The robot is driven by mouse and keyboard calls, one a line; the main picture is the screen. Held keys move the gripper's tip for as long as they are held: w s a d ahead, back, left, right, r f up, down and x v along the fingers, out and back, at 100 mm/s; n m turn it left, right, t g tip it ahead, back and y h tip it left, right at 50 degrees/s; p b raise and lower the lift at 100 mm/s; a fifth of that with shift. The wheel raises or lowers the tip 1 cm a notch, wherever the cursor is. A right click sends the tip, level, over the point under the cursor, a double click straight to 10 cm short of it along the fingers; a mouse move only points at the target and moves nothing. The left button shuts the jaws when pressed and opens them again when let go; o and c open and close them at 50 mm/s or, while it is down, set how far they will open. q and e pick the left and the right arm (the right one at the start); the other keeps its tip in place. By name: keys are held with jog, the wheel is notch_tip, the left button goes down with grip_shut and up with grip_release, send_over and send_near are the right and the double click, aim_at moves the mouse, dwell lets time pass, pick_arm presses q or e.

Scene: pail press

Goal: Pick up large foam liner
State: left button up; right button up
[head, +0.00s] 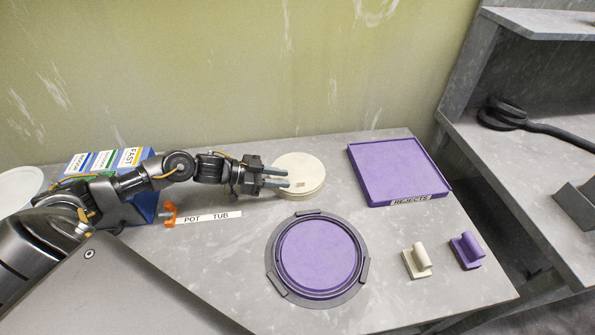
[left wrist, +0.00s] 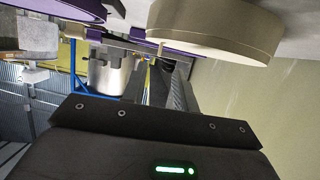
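A pale cream round disc stack (head: 310,170), which looks like the foam liners, lies on the grey table near the back, with a small dark mark on top. I cannot tell the liners' sizes apart. My left gripper (head: 276,178) reaches in from the left, its two fingers apart and their tips over the disc's left part in the head view. In the left wrist view the cream disc (left wrist: 210,30) is at the top, beside the fingers, and nothing clearly sits between them. I cannot tell whether they touch. My right gripper is not in view.
A purple disc (head: 318,255) sits in a dark clamp ring in front. A purple rejects tray (head: 398,171) is at the back right. A cream block (head: 417,261) and a purple block (head: 466,250) stand front right. An orange clip (head: 170,214) and coloured boxes are left.

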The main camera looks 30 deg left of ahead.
aim_at(299, 182)
pick_arm(q)
jog(key=shift+d, duration=0.15)
jog(key=p+x, duration=0.1)
jog(key=x, duration=0.3)
jog(key=shift+w+d+f+p, duration=0.1)
jog(key=shift+d+f+p, duration=0.05)
jog(key=shift+f+p, duration=0.15)
jog(key=shift+w+d+f, duration=0.1)
jog(key=shift+d, duration=0.1)
jog(key=shift+c, duration=0.4)
grip_shut()
